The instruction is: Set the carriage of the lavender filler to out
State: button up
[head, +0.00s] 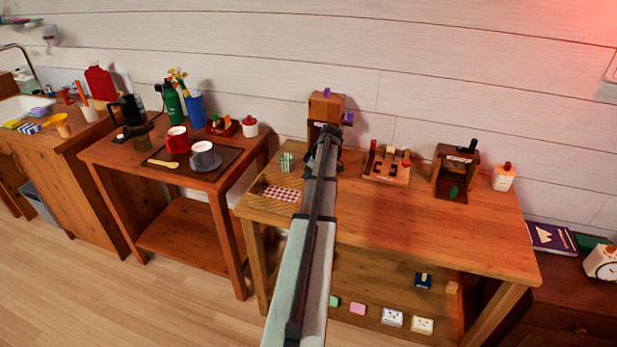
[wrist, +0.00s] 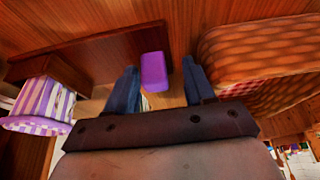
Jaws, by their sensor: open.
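A wooden box-shaped device (head: 325,106) with a purple piece on top and a small dark, purple-tipped part (head: 348,118) at its right side stands at the back of the large table; it appears to be the lavender filler. My arm hides its lower front. My gripper (head: 327,138) is in front of it. In the wrist view my gripper (wrist: 163,80) is open, and a purple block (wrist: 154,71) shows between and just beyond its two dark blue fingers. I cannot tell whether either finger touches it. A purple-and-white striped object (wrist: 42,102) is at the left there. The carriage position is unclear.
A wicker basket (head: 265,205) with a checked cloth and a glass (head: 286,161) are left of my arm. The basket appears close on the right in the wrist view (wrist: 255,45). A wooden board (head: 386,166), another wooden device (head: 455,172) and a white bottle (head: 503,178) stand right.

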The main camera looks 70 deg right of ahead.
jog(key=v, duration=1.3)
jog(key=shift+s+r, duration=0.2)
jog(key=shift+r, duration=0.1)
jog(key=shift+w, duration=0.1)
